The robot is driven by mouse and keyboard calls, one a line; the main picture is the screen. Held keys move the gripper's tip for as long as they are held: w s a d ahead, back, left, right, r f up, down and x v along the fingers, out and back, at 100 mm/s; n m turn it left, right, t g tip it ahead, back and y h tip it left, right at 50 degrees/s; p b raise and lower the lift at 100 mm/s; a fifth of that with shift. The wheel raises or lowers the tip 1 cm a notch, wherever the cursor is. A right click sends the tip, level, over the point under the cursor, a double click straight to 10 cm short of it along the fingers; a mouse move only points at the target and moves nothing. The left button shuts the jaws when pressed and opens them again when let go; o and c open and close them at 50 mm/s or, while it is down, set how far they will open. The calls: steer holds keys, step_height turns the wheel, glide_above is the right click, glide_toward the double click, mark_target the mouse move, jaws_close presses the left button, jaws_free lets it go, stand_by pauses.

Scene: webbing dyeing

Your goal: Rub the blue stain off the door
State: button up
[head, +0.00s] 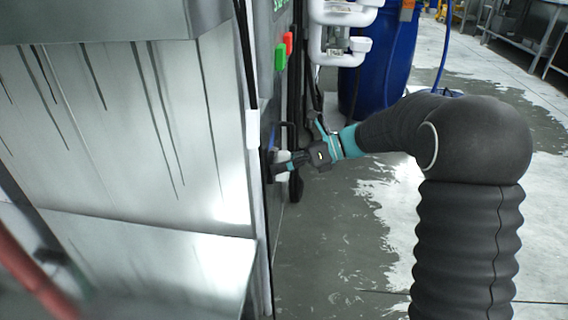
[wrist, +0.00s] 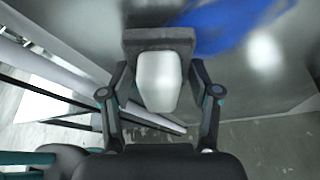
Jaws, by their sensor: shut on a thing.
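The blue stain (wrist: 235,22) is a smear on the grey metal door (wrist: 285,85), at the top of the wrist view, right of and partly behind the pad. My gripper (wrist: 160,88) is shut on a scrubber with a white grip (wrist: 159,80) and a dark grey flat pad (wrist: 158,38). The pad is at the door face, overlapping the stain's left part in view; whether it touches I cannot tell. In the head view my gripper (head: 291,163) reaches left to the door, seen nearly edge-on, and the stain is mostly hidden.
Red (head: 288,42) and green (head: 280,57) buttons sit above my gripper. White pipes (head: 340,15) and a blue barrel (head: 385,65) stand behind. A streaked steel panel (head: 120,120) fills the left. The wet floor (head: 335,235) to the right is open.

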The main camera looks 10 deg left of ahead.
mark_target(274, 142)
steer(key=shift+a, duration=0.3)
steer(key=w+p, duration=0.2)
steer(key=p, duration=0.1)
steer(key=shift+w+r, duration=0.2)
steer(key=shift+w, duration=0.15)
steer(key=shift+w+f+p, duration=0.15)
steer(key=shift+w+p, duration=0.4)
steer(key=shift+w, duration=0.05)
steer(key=shift+w+a+p, duration=0.2)
steer(key=shift+w+p, duration=1.55)
steer(key=shift+w, duration=0.25)
steer(key=shift+w+a+p, duration=0.2)
steer(key=shift+w+p, duration=1.5)
steer(key=shift+w, duration=0.3)
steer(key=shift+p, duration=0.35)
steer(key=shift+s, duration=0.1)
